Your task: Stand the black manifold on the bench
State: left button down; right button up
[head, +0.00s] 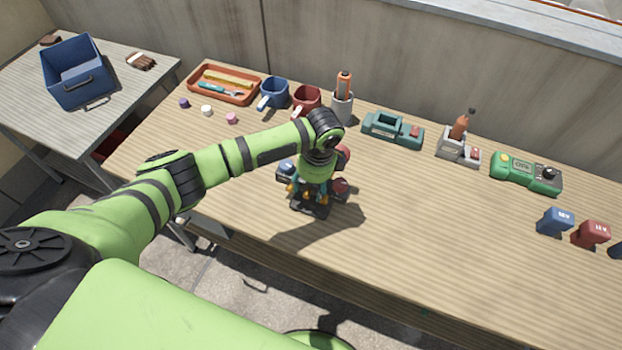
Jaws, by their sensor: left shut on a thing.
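The black manifold (311,208) is at the middle of the wooden bench (420,235), with blue and red round parts showing at its sides. My left gripper (309,189) comes down over it from above and is shut on it. The gripper and wrist hide much of the manifold. I cannot tell whether its base touches the bench top. My right gripper is not in view.
Along the back stand an orange tray (223,87), blue mug (273,93), red mug (306,98), grey cup (342,107), teal holder (392,130) and green device (526,173). Blue (554,222) and red (590,234) battery packs stand right. The bench's right-centre is clear.

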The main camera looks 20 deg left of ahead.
pick_arm(q)
jog(key=shift+w+r, duration=0.1)
jog(key=shift+c, duration=2.1)
grip_release()
jog(key=shift+s, duration=0.2)
notch_tip(320, 180, up, 12)
jog(key=d+b, duration=0.1)
jog(key=shift+d, duration=0.3)
